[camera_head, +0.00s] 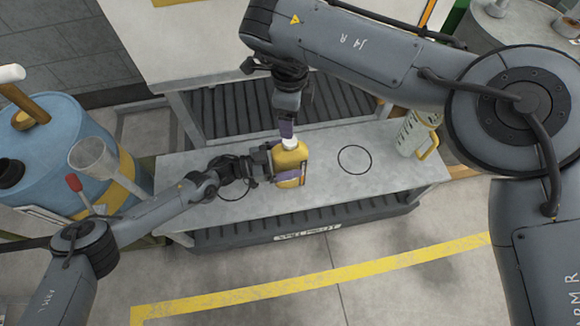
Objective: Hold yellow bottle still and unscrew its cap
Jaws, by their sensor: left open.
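The yellow bottle (290,157) stands upright on the grey bench, with its white cap (290,142) on top. My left gripper (285,166) is open at the bottle's body, coming in from the left. One purple finger lies across the bottle's lower front, and the other finger is mostly hidden behind the bottle. My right gripper (287,131) points down from above, with its purple fingertip right at the white cap. I cannot tell whether its fingers are apart or touch the cap.
A black circle (354,160) is marked on the bare bench (330,190) right of the bottle. A pale green-and-white jug (412,136) with a yellow handle stands at the bench's right end. A blue drum (60,140) with a funnel (92,158) is at left.

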